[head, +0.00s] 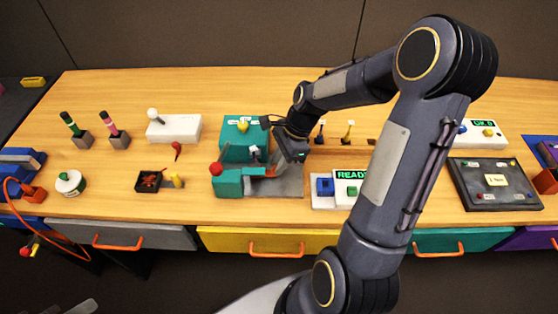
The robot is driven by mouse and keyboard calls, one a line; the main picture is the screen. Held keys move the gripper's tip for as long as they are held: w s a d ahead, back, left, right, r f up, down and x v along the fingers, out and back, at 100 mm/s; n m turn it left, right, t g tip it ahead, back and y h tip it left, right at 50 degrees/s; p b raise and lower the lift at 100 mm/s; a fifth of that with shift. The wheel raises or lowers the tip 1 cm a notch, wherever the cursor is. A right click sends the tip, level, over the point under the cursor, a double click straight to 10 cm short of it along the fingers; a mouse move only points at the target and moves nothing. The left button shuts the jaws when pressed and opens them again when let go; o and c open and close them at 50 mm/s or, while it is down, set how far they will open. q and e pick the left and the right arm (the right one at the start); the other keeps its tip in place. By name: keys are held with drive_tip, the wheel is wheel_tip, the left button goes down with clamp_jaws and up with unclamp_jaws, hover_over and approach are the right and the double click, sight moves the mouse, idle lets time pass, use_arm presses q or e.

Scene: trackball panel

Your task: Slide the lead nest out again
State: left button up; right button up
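A teal fixture stands on the table left of the middle, with a tall teal block (238,145) at the back and a low teal block (228,184) in front. A red ball knob (217,168) sits on the low block. An orange piece (255,171) lies beside the low block, next to a grey plate (289,187). I cannot tell which part is the lead nest. My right gripper (277,160) reaches down over the orange piece and plate. Its fingers are small and dark, so their opening and any contact are unclear. My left gripper does not show clearly.
A panel with a green READY display (350,174) stands right of the fixture, partly behind my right arm. A black tray (148,182) and a white box (174,129) stand to the left. Drawers with orange handles (276,250) line the front edge. Bare wood lies between the left items.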

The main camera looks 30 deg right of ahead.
clamp_jaws()
approach(313, 173)
drive_tip(key=a+f, duration=0.2)
drive_tip(key=w+a+f+p, duration=0.1)
drive_tip(key=a+f, duration=0.1)
drive_tip(key=shift+a+f, duration=0.1)
drive_tip(key=shift+f, duration=0.05)
drive_tip(key=shift+s, duration=0.1)
drive_tip(key=shift+d, duration=0.25)
drive_tip(key=o, duration=0.8)
unclamp_jaws()
drive_tip(key=shift+s, duration=0.15)
